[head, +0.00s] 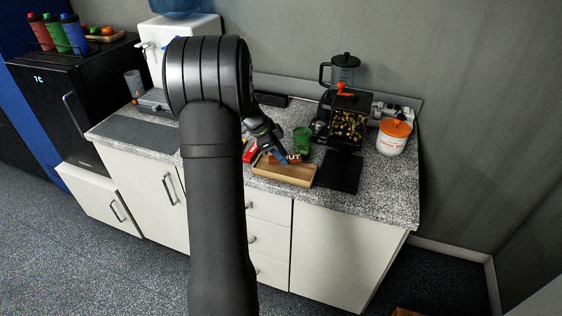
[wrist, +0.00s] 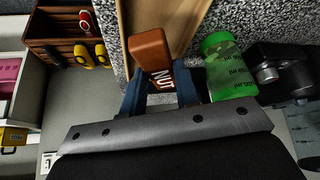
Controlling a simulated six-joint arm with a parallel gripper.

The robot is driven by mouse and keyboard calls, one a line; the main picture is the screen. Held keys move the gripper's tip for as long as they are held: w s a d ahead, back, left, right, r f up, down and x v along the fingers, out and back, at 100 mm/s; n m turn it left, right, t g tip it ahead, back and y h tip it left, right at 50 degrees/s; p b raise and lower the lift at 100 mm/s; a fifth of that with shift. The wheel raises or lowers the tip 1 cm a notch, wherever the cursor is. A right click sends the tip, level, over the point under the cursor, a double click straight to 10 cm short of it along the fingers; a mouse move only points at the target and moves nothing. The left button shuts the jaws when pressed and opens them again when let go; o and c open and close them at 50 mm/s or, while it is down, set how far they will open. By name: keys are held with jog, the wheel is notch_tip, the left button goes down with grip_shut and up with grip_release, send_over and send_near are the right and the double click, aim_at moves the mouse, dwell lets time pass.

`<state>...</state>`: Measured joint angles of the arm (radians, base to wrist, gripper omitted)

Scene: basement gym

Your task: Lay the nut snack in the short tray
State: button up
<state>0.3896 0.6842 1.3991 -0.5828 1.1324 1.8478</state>
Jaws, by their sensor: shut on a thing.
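The nut snack is a brown block-like pack with white "NUT" lettering (wrist: 152,57); part of its label also shows in the head view (head: 294,158). My gripper (head: 281,157) is shut on it, and the blue fingers show on either side of it in the wrist view (wrist: 160,92). The short tray is a shallow light-wood tray (head: 285,175) on the counter. The pack is held over the tray's back part in the head view. The tray also shows beyond the pack in the wrist view (wrist: 123,38). I cannot tell whether the pack touches the tray floor.
A green shaker cup (head: 302,139) stands close behind the tray, right beside my gripper in the wrist view (wrist: 226,66). A black flat slab (head: 339,171) lies right of the tray. A snack dispenser (head: 348,122) and a white jar with orange lid (head: 394,138) stand farther right.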

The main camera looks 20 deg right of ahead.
jog(key=shift+f, duration=1.5)
jog(key=shift+f, duration=0.1)
jog(key=o, duration=0.7)
jog(key=v, duration=1.2)
